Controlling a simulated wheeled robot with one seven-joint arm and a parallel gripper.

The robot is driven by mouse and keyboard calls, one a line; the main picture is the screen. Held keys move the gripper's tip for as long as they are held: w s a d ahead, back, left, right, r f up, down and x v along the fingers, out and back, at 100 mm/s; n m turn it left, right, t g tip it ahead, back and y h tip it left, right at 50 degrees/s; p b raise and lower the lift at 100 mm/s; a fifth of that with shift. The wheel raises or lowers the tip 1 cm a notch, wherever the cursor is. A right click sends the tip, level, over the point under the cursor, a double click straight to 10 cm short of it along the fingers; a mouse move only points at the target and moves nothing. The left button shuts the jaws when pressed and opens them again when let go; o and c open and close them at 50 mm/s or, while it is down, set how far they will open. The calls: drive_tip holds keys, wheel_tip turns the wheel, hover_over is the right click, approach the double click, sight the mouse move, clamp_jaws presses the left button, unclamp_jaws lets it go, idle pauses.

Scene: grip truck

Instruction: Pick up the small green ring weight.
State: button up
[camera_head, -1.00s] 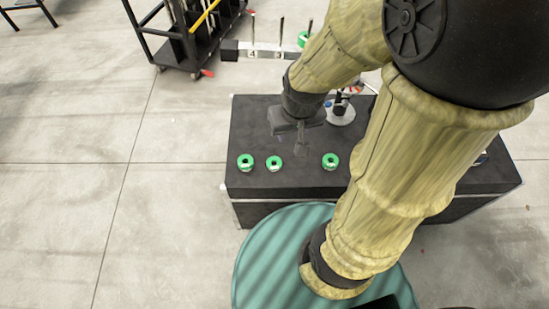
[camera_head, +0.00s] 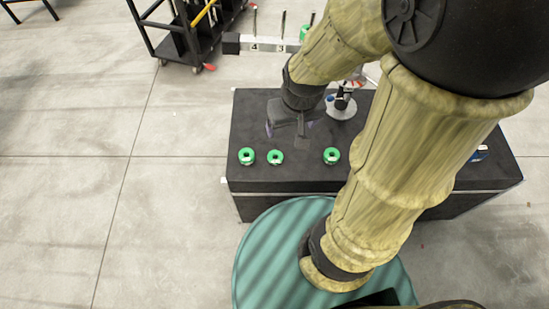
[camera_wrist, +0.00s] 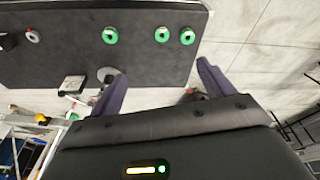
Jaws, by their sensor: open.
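Three green ring weights with pale centres lie in a row along the near edge of the black table (camera_head: 300,175): a left one (camera_head: 247,156), a middle one (camera_head: 275,157) and a right one (camera_head: 331,155). They look much alike in size, so I cannot tell which is the small one. In the wrist view the same rings show as right (camera_wrist: 187,36), middle (camera_wrist: 162,34) and left (camera_wrist: 110,35). My gripper (camera_head: 287,130) is open and empty above the table, on the far side of the left and middle rings. Its fingers (camera_wrist: 162,74) show spread apart in the wrist view.
A round silver base with a black fixture (camera_head: 341,105) stands on the table beyond my gripper. A numbered rack (camera_head: 268,45) with upright pegs and a black cart (camera_head: 195,45) stand behind.

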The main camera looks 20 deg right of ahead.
drive_tip(key=w+f+n+g+b, duration=0.1)
drive_tip(key=w+f+n+b, duration=0.1)
drive_tip(key=w+f+b, duration=0.5)
drive_tip(key=w+f+n+g+b, duration=0.1)
drive_tip(key=w+f+n+b, duration=0.1)
drive_tip(key=w+f+b, duration=0.6)
wheel_tip(320, 180, down, 7)
drive_tip(key=shift+d+f+g+b, duration=0.1)
drive_tip(key=shift+d+g+b, duration=0.25)
drive_tip(key=shift+b, duration=0.25)
drive_tip(key=b, duration=0.1)
hover_over(275, 158)
drive_tip(key=f, duration=1.1)
drive_tip(key=shift+s+d+f, duration=0.15)
drive_tip(key=shift+s+f, duration=0.15)
drive_tip(key=shift+f, duration=0.3)
drive_tip(key=f, duration=0.5)
drive_tip(key=shift+w+f, duration=0.1)
drive_tip(key=shift+w, duration=0.1)
